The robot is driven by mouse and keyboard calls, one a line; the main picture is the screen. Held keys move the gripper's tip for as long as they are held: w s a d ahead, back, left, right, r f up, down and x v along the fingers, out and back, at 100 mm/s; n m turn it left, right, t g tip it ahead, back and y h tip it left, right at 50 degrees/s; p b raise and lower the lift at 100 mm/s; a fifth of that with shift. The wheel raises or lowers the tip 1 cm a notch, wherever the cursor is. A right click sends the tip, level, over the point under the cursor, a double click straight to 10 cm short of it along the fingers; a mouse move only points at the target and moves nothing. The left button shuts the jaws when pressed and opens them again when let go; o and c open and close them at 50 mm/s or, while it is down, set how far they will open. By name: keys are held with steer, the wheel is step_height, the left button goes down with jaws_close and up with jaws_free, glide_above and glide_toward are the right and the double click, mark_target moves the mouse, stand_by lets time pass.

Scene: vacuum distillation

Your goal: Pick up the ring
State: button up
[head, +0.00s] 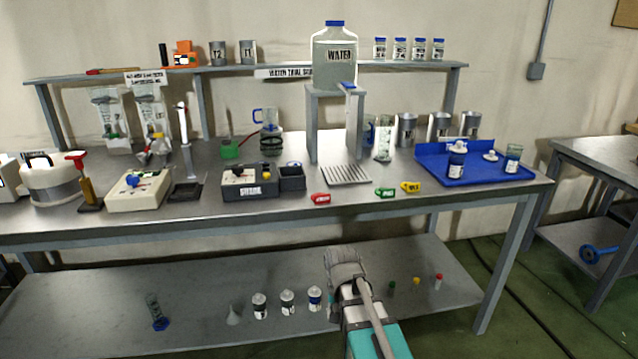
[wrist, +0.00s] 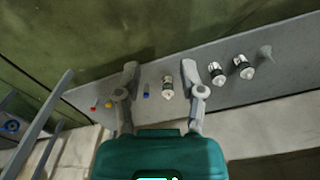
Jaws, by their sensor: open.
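A blue ring-shaped thing (head: 590,254), with a short arm to its right, lies on the lower shelf of the side table at the far right. A blue round thing, likely the same one, shows at the left edge of the wrist view (wrist: 12,126). My gripper (head: 343,256) is in front of the main bench, well left of the ring. In the wrist view my gripper (wrist: 158,68) is open, its fingers spread and nothing held. A small bottle (wrist: 168,88) on the lower shelf shows between the fingers, apart from them.
The main bench (head: 300,205) carries apparatus, colored tags and a blue tray (head: 432,172). Its lower shelf (head: 200,290) holds several small bottles and a funnel (head: 234,316).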

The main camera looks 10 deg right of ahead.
mark_target(325, 195)
steer(key=w+r+m+p, duration=0.4)
steer(key=w+r+p, duration=0.3)
steer(key=r+p, duration=0.5)
steer(key=w+r+m+p, duration=0.5)
steer(key=w+r+p, duration=0.3)
steer(key=r+p, duration=0.4)
steer(key=w+r+m+p, duration=0.4)
steer(key=w+r+p, duration=0.3)
steer(key=r+p, duration=0.5)
steer(key=shift+w+r, duration=0.4)
steer(key=shift+r, duration=0.4)
steer(key=shift+f, duration=0.15)
step_height(325, 195, down, 8)
steer(key=b, duration=0.8)
steer(key=shift+f, duration=0.2)
steer(key=shift+b, duration=0.35)
steer(key=shift+s+d+f+b, duration=0.1)
steer(key=shift+d+f+b, duration=0.05)
steer(key=shift+f+b, duration=1.15)
steer(key=shift+d+f+b, duration=0.15)
steer(key=shift+f+b, duration=1.05)
steer(key=shift+f, duration=0.1)
